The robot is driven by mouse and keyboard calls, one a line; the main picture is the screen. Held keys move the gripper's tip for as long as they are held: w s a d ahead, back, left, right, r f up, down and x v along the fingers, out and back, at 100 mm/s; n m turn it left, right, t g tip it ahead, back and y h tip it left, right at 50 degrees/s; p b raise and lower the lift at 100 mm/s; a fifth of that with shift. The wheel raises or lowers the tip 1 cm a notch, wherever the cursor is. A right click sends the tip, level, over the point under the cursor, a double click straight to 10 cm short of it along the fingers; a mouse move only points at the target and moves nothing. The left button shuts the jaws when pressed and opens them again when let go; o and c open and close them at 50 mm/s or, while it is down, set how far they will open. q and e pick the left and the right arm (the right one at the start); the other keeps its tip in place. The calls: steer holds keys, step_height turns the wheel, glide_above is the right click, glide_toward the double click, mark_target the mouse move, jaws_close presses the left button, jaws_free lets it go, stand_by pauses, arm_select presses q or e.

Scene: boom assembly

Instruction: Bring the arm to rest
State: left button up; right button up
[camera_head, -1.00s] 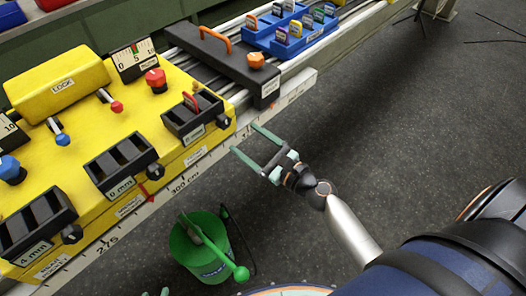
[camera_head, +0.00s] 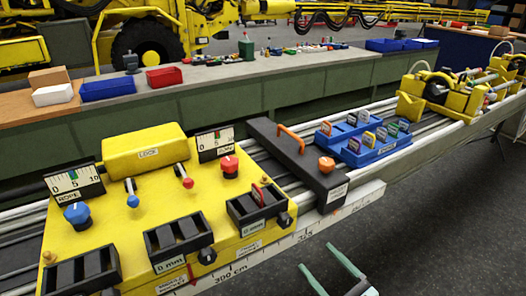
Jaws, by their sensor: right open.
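My right gripper (camera_head: 331,272) shows at the bottom edge of the head view, its two pale green fingers apart with nothing between them. It is over the dark floor, in front of and apart from the ruler-marked rail edge (camera_head: 318,243). The rest of the right arm is out of the frame. My left gripper is not in view.
A yellow console (camera_head: 150,212) with knobs, levers and black slotted holders stands on the rail at left. A black block with an orange handle (camera_head: 296,160) and a blue tray (camera_head: 362,147) of tagged pieces sit right of it. A long workbench (camera_head: 240,95) runs behind. Floor at right is clear.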

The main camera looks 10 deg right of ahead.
steer(key=s+a+f+n+g+h, duration=0.1)
steer(key=s+f+n, duration=0.6)
steer(key=n, duration=0.8)
steer(key=s+a+f+n+g+h, duration=0.2)
steer(key=s+f+n+g, duration=0.4)
steer(key=f+n, duration=0.7)
steer(key=n, duration=0.2)
steer(key=shift+s+a+f+n+g+h+p, duration=0.2)
steer(key=shift+s+f+n+g+h+p, duration=0.1)
steer(key=shift+s+n+h+p, duration=0.1)
steer(key=shift+w, duration=0.1)
